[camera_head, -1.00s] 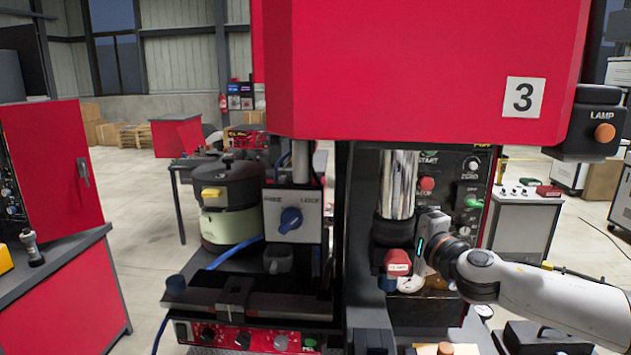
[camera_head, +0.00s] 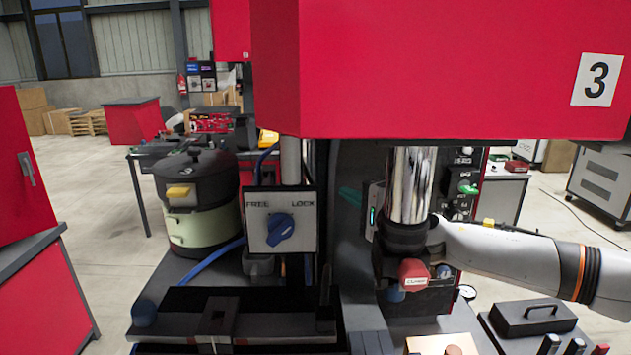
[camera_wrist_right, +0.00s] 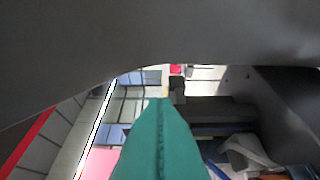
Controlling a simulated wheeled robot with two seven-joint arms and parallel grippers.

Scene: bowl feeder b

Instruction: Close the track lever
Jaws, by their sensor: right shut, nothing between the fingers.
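No part labelled as the track lever can be made out. A blue knob (camera_head: 280,230) sits on a grey plate (camera_head: 258,206) marked FREE and LOCK. A dark and pale green round bowl feeder (camera_head: 196,232) with a yellow part (camera_head: 179,191) stands to its left. My right gripper (camera_head: 350,196) has teal fingers. They are shut and empty, pointing left, right of the plate and apart from the knob. In the right wrist view the teal fingers (camera_wrist_right: 160,140) fill the lower middle. My right arm passes behind the chrome column. My left gripper is out of view.
The chrome column (camera_head: 411,185) stands just right of my right gripper, with a red-capped part (camera_head: 412,272) at its foot. A large red housing (camera_head: 440,70) hangs above. A dark rail (camera_head: 240,305) lies in front of the plate.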

